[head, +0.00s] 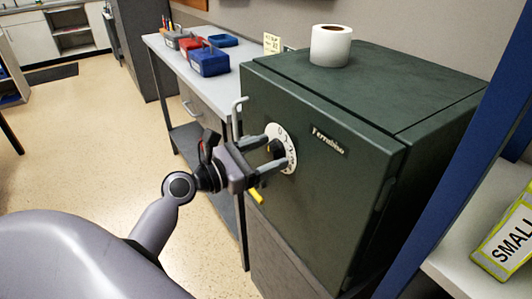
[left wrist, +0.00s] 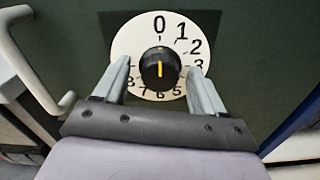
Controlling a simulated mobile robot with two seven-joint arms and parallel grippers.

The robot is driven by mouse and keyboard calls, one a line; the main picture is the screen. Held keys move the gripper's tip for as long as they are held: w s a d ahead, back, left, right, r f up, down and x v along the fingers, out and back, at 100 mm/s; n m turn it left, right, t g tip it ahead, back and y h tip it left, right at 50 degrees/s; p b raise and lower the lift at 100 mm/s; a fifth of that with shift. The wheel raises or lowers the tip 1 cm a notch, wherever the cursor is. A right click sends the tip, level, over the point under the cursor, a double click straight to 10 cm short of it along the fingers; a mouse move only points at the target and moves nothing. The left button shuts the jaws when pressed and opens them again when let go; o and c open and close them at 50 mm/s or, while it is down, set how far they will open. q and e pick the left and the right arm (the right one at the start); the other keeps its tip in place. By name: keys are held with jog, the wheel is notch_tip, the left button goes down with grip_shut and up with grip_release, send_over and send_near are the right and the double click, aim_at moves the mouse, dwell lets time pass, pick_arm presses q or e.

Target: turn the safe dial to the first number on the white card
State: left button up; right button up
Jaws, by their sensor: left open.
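The dark green safe (head: 320,175) stands at the right in the head view. Its round white dial plate (head: 290,160) carries black numbers. In the left wrist view the black dial knob (left wrist: 150,72) has an upright yellow mark in line with the 0 above it. My left gripper (head: 278,150) is open in front of the dial. In the left wrist view its two fingers stand on either side of the knob, with gaps between. A small pale card (head: 271,43) with writing too small to read shows behind the safe. My right gripper is out of view.
A grey metal handle (head: 238,115) sticks out left of the dial, close to my gripper. A white roll (head: 331,45) stands on the safe. A grey table (head: 185,66) behind holds red and blue boxes. A blue upright (head: 470,160) stands at the right.

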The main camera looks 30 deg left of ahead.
pick_arm(q)
jog(key=shift+c, duration=0.3)
jog(key=c, duration=1)
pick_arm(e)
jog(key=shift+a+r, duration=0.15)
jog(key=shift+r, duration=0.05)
